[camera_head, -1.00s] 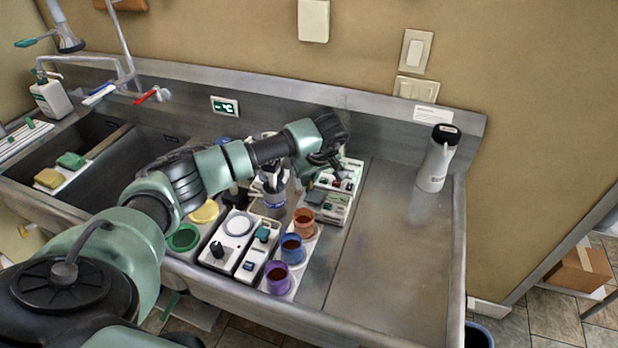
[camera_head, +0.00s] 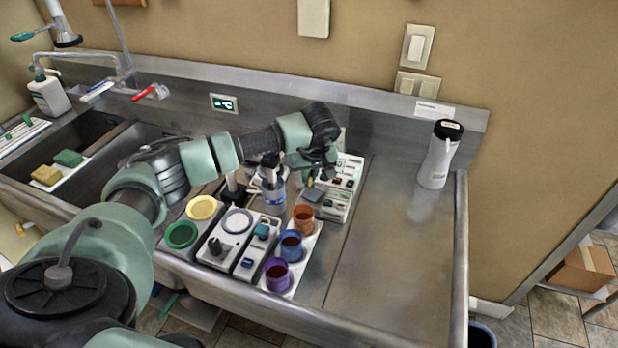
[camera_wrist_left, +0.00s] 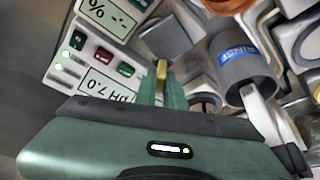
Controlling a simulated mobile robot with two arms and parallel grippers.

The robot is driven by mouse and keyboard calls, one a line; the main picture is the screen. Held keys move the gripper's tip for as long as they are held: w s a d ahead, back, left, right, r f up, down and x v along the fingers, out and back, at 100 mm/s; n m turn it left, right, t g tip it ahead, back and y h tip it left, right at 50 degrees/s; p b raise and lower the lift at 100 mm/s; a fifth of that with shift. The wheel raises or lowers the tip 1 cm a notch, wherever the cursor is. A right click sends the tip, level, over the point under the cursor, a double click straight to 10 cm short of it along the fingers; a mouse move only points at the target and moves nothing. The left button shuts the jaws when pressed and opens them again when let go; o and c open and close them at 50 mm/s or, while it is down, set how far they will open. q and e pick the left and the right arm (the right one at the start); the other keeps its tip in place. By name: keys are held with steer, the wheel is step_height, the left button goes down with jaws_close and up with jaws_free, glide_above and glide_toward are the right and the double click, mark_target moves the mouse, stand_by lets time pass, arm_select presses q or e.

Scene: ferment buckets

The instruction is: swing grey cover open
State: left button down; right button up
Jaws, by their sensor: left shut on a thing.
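The grey cover (camera_head: 313,195) is a small flat square lid at the left side of the white meter unit (camera_head: 341,197). It looks closed in the head view. In the wrist view the cover (camera_wrist_left: 166,38) lies just beyond my fingertips. My left gripper (camera_head: 312,177) reaches down to its far edge. In the wrist view the left gripper (camera_wrist_left: 161,82) has its green fingers closed on a narrow yellow tab (camera_wrist_left: 161,68) at the cover's edge. How the tab joins the cover is partly hidden by the fingers. My right gripper is not in view.
Orange (camera_head: 304,219), blue (camera_head: 291,246) and purple (camera_head: 277,275) cups stand in front. A white bottle (camera_head: 439,155) stands at the back right. The steel counter (camera_head: 390,245) on the right is clear.

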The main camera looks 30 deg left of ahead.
mark_target(307, 191)
arm_select(q)
steer(key=m+h+b, duration=0.1)
steer(key=m+b, duration=0.1)
steer(key=m, duration=0.1)
steer(key=shift+f+t, duration=0.1)
steer(key=shift+t, duration=0.3)
steer(key=shift+m+h+b, duration=0.3)
steer(key=shift+m+b, duration=0.25)
steer(key=shift+m, duration=0.25)
steer(key=c, duration=1.5)
jaws_free()
steer(key=shift+r, duration=0.2)
steer(key=b+v, duration=0.2)
steer(key=v, duration=0.5)
steer(key=shift+s+r, duration=0.15)
steer(key=shift+r, duration=0.15)
